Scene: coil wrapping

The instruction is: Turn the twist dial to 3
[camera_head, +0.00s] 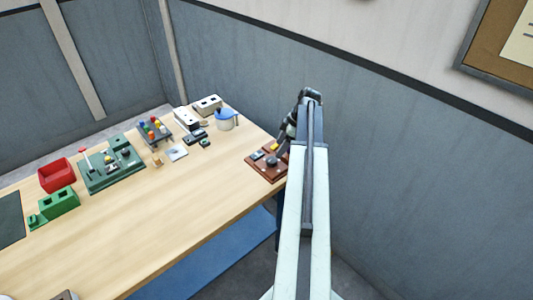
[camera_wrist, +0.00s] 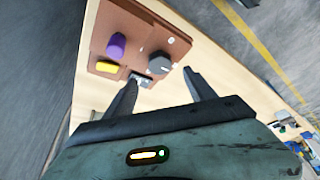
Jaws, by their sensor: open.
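A brown board (camera_head: 264,174) sits at the right end of the wooden table; it also shows in the wrist view (camera_wrist: 110,22). A dark grey round knob (camera_wrist: 160,62), apparently the twist dial, stands on the board; it also shows in the head view (camera_head: 271,161). I cannot read any numbers or its setting. A purple cylinder (camera_wrist: 116,46) and a yellow piece (camera_wrist: 107,66) are on the same board. My gripper (camera_wrist: 161,76) is open, with nothing between its fingers. Its fingertips point toward the board, near the knob in the picture; contact cannot be told.
A small grey block (camera_wrist: 140,80) sits at the board's edge. A blue-lidded pot (camera_head: 226,120), a green panel (camera_head: 110,170), a red bin (camera_head: 57,175) and a green block (camera_head: 60,202) stand farther left. The table's front middle is clear. A wall rises behind my arm.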

